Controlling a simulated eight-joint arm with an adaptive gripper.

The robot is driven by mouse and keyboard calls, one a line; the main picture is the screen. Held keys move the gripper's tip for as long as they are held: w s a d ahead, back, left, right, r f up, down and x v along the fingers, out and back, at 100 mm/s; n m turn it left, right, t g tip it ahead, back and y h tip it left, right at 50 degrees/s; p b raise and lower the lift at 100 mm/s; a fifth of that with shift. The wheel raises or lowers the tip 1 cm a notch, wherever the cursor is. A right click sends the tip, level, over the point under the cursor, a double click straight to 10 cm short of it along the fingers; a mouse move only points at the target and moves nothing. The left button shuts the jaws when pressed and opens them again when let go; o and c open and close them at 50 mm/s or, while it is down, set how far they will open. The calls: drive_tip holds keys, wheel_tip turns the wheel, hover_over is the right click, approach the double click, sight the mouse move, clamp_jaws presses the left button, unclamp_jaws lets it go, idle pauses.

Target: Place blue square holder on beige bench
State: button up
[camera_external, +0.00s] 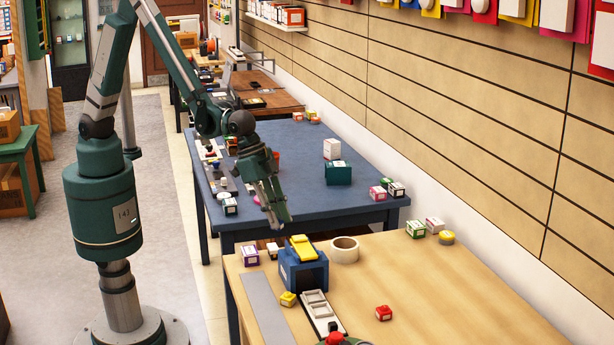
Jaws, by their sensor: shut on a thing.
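A blue square holder (303,277) stands on the beige bench (440,295) near its far left corner. A yellow piece (302,247) lies on top of it. My gripper (279,222) hangs pointing down, above and slightly left of the blue holder in the picture, in front of the blue table (300,205). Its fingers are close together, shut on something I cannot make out. There seems to be a gap between the fingertips and the blue holder.
A tape roll (345,250), a white tray (320,312), a small yellow block (288,299), a red block (383,313) and small boxes (416,229) sit on the beige bench. Its right part is clear. A teal box (338,173) stands on the blue table.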

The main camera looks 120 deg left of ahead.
drive_tip(key=s+a+r+n+y, duration=0.1)
drive_tip(key=s+a+n, duration=0.25)
drive_tip(key=a, duration=0.85)
drive_tip(key=s+a+r+n+g+y, duration=0.15)
drive_tip(key=s+a, duration=0.35)
drive_tip(key=a, duration=0.6)
drive_tip(key=s+a+n, duration=0.4)
drive_tip(key=a, duration=0.8)
drive_tip(key=s+a+r+n+g+y, duration=0.1)
drive_tip(key=s+a+n, duration=0.3)
drive_tip(key=s+a, duration=0.8)
drive_tip(key=s+a+r+n+g+y, duration=0.1)
drive_tip(key=s+a+n, duration=0.4)
drive_tip(key=s+a, duration=0.8)
drive_tip(key=s+g, duration=0.1)
drive_tip(key=s, duration=0.3)
drive_tip(key=shift+s+r, duration=0.25)
drive_tip(key=shift+s, duration=0.05)
drive_tip(key=shift+f, duration=0.1)
drive_tip(key=shift+f+b, duration=0.7)
drive_tip(key=shift+f, duration=2.3)
drive_tip(key=shift+f+b, duration=0.35)
drive_tip(key=shift+f, duration=1.55)
